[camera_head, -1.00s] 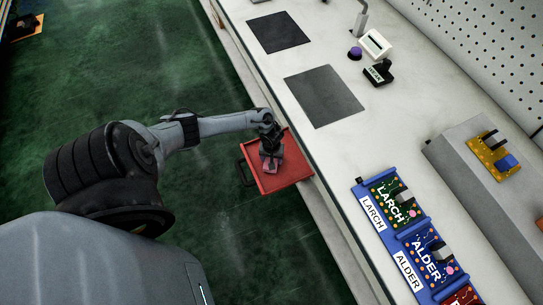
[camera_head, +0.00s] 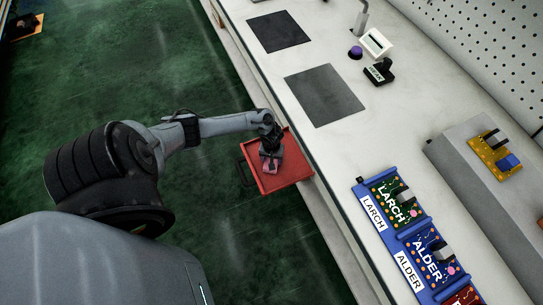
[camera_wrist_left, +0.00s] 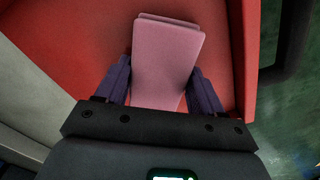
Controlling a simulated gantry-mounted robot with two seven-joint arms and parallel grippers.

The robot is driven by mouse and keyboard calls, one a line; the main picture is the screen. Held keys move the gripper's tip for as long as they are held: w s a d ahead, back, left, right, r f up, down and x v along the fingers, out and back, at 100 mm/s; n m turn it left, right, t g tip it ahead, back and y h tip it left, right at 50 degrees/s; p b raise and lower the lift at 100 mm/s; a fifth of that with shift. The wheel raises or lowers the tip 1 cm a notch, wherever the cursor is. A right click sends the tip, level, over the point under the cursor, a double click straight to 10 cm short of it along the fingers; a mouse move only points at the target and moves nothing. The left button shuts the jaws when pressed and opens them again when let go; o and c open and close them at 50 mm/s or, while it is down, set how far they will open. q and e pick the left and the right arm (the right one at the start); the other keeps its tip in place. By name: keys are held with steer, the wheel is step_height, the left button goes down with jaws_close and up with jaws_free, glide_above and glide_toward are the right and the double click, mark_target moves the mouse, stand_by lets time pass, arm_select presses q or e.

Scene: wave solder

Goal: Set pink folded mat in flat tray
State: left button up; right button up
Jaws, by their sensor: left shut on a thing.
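The pink folded mat (camera_wrist_left: 168,55) is between the two fingers of my left gripper (camera_wrist_left: 163,90), which is shut on it. In the left wrist view the mat sticks out beyond the fingertips over the red flat tray (camera_wrist_left: 80,40). In the head view the red tray (camera_head: 292,173) is beside the bench edge, and my left gripper (camera_head: 270,156) is over its middle. A small part of the mat (camera_head: 270,168) shows below the gripper there. I cannot tell whether the mat touches the tray floor. My right gripper is not in view.
The white bench (camera_head: 400,120) runs along the right, with two dark mats, a stamp (camera_head: 379,72) and a purple knob (camera_head: 355,53). A blue rack (camera_head: 395,235) holds labelled circuit boards. A dark handle (camera_head: 245,172) sticks out from the tray's left side.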

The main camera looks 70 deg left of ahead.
arm_select(q)
steer(key=shift+f, duration=0.1)
steer(key=o, duration=1.1)
steer(key=shift+r+p, duration=0.5)
steer(key=shift+r, duration=0.15)
step_height(320, 180, up, 9)
steer(key=p, duration=0.5)
steer(key=shift+f+p, duration=0.1)
steer(key=shift+p, duration=0.2)
steer(key=shift+r, duration=0.4)
